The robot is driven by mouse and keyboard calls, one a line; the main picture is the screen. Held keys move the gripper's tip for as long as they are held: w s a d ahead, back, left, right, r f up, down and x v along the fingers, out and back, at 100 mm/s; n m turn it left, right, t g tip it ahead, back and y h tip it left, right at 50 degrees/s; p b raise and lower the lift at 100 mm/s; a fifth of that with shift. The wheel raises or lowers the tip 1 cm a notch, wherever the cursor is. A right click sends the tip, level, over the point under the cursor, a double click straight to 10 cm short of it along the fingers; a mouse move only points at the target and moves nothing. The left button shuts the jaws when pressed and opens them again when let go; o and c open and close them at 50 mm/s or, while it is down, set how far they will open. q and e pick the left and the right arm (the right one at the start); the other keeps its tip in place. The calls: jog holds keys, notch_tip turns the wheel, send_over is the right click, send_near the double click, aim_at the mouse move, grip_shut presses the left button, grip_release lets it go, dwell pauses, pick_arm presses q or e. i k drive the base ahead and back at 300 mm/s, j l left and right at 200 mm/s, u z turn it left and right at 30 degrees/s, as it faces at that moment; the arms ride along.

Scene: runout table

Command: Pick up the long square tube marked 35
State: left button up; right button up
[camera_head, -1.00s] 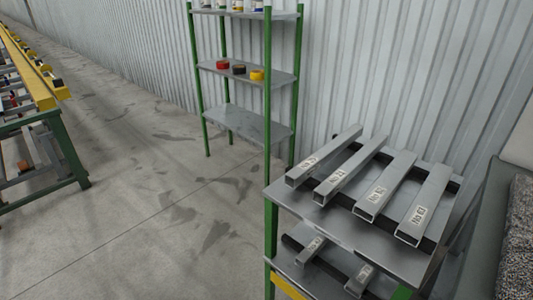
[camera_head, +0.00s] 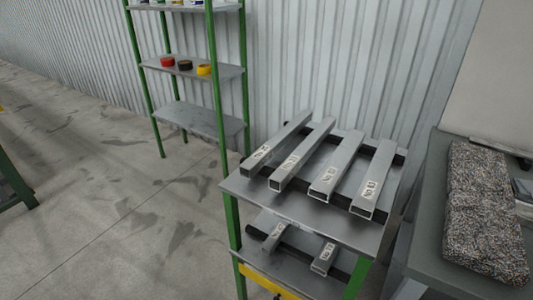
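Four grey square tubes lie side by side on the top level of a green-framed metal rack (camera_head: 300,213). From left to right they are the first tube (camera_head: 278,141), the second tube (camera_head: 305,154), the third tube (camera_head: 341,163) and the fourth tube (camera_head: 375,179). Each has a white label near its front end; the numbers are too small to read for sure. On the level below lie a left lower tube (camera_head: 276,231) and a right lower tube (camera_head: 325,257), partly hidden by the top shelf. Neither of my grippers is in view.
A green shelf unit (camera_head: 205,118) with coloured tape rolls stands behind, against the corrugated wall. A dark table (camera_head: 421,237) with a speckled block (camera_head: 486,215) stands close at the right. The concrete floor (camera_head: 110,225) left of the rack is clear.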

aim_at(249, 168)
jog(key=i+j+z, duration=0.1)
jog(key=j, duration=0.35)
jog(key=i+j, duration=0.2)
jog(key=j, duration=0.25)
jog(key=i+j+z, duration=0.15)
jog(key=j, duration=0.3)
jog(key=i+j+z, duration=0.1)
jog(key=j, duration=0.35)
jog(key=i+j+z, duration=0.1)
jog(key=j, duration=0.4)
